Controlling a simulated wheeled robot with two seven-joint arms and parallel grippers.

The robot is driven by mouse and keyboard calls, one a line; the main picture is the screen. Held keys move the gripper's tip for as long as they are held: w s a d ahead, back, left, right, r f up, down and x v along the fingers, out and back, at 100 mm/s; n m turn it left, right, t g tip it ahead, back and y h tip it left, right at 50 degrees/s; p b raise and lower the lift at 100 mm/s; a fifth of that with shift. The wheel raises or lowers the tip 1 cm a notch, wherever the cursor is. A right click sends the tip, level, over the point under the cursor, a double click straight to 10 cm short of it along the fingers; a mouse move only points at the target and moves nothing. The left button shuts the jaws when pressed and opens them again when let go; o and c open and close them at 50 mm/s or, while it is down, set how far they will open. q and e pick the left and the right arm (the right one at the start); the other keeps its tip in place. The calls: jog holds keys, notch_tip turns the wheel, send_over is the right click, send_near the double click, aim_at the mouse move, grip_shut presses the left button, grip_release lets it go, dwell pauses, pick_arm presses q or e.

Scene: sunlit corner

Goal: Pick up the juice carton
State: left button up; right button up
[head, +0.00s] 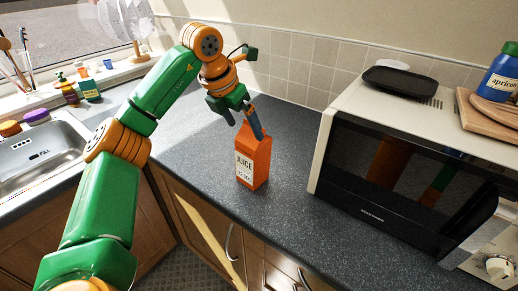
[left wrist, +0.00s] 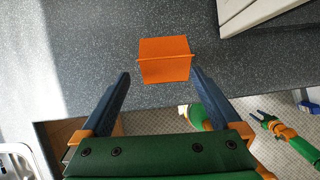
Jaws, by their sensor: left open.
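The orange juice carton (head: 253,160) stands upright on the dark counter in the head view, its white label reading JUICE. In the left wrist view the carton (left wrist: 165,60) is seen from above. My left gripper (head: 257,131) is at the carton's top in the head view, one blue finger overlapping its upper edge. In the left wrist view my left gripper (left wrist: 160,73) is open, its fingers wide apart with the carton between and just ahead of their tips. Contact cannot be told. My right gripper (left wrist: 262,118) shows small at the right of the left wrist view; its jaws are unclear.
A microwave (head: 400,170) stands right of the carton, with a dark tray (head: 401,83) on top. A sink (head: 35,155) is at the left, with bottles (head: 68,92) behind it. The dark counter (head: 300,215) is clear around the carton. Tiled wall runs behind.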

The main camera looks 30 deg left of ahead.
aim_at(252, 149)
pick_arm(q)
jog(key=shift+s+d+f, duration=0.1)
jog(key=shift+d+f, duration=0.05)
jog(key=shift+f, duration=0.35)
jog(key=shift+s+d+f, duration=0.1)
jog(key=shift+f, duration=0.4)
jog(key=x, duration=0.2)
jog(key=p+x, duration=0.1)
jog(key=x, duration=0.2)
jog(key=a+x, duration=0.1)
jog(key=x, duration=0.1)
jog(key=shift+w+f+p, duration=0.15)
jog(key=shift+w+p, duration=0.15)
jog(key=shift+w, duration=0.1)
jog(key=shift+s+d+f, duration=0.2)
jog(key=shift+d+f, duration=0.1)
jog(key=shift+w, duration=0.15)
jog(key=c, duration=1.6)
pick_arm(e)
jog(key=shift+r, duration=0.8)
pick_arm(q)
jog(key=shift+w, duration=0.1)
